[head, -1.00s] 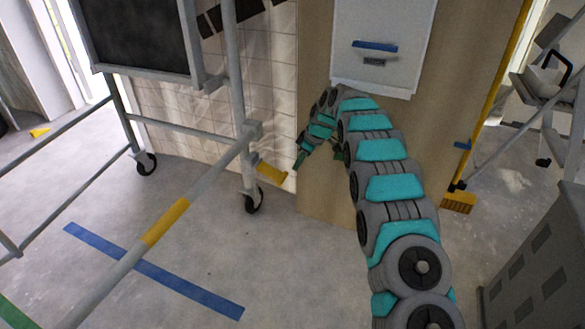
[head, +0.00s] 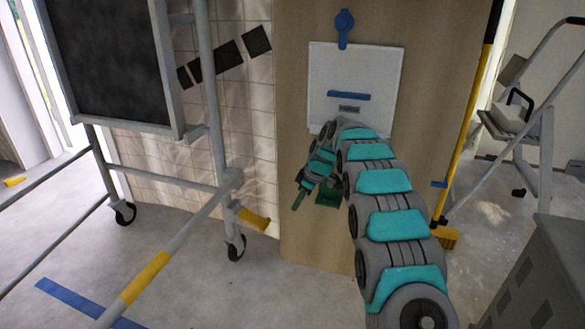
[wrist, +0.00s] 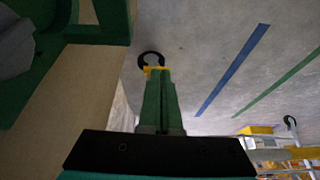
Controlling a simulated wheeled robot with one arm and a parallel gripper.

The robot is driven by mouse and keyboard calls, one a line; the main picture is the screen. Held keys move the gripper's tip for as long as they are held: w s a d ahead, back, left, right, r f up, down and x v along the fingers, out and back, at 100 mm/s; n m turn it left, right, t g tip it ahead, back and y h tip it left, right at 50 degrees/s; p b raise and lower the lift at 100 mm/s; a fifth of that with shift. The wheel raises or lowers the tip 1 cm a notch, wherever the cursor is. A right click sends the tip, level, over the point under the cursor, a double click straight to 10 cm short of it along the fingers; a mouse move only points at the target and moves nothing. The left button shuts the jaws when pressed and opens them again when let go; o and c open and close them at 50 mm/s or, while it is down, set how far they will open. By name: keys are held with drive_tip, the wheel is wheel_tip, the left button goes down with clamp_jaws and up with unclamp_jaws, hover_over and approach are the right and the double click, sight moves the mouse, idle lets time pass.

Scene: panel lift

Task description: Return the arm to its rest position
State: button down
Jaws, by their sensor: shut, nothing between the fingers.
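My arm reaches forward from the bottom right, its end bent down to the left in front of the wooden board (head: 300,100). My gripper (head: 297,204) points down and is shut and empty, apart from the white panel (head: 330,75). In the wrist view its green fingers (wrist: 160,90) lie together with nothing between them. The panel is upright against the board, with a blue bar handle (head: 349,96) and a dark label below it. A blue latch (head: 344,22) is above its top edge. The panel's lower edge is partly hidden by my arm.
A green bracket-like piece (head: 328,197) is beside my gripper. A wheeled scaffold (head: 215,120) stands at left. A yellow-handled broom (head: 447,236), a stepladder (head: 545,130) and a grey cabinet (head: 545,270) are at right. Blue tape (head: 80,303) marks the open floor.

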drive_tip(key=s+d+r+m+g+h+p, duration=0.1)
drive_tip(key=s+d+r+m+p, duration=0.2)
drive_tip(key=s+r, duration=0.7)
drive_tip(key=s+d+r+m+g+h+p, duration=0.1)
drive_tip(key=s+d+r+m+p, duration=0.45)
drive_tip(key=s, duration=0.95)
drive_tip(key=s+d+r+m+h+p, duration=0.1)
drive_tip(key=s+r+m, duration=0.1)
drive_tip(key=s, duration=1.4)
drive_tip(key=s+d+r+m+g+h+p, duration=0.1)
drive_tip(key=s+d+r+m, duration=0.1)
drive_tip(key=s, duration=1.5)
drive_tip(key=shift+d+r+m+p, duration=0.15)
drive_tip(key=shift+r+m+p, duration=0.2)
drive_tip(key=shift+m, duration=0.2)
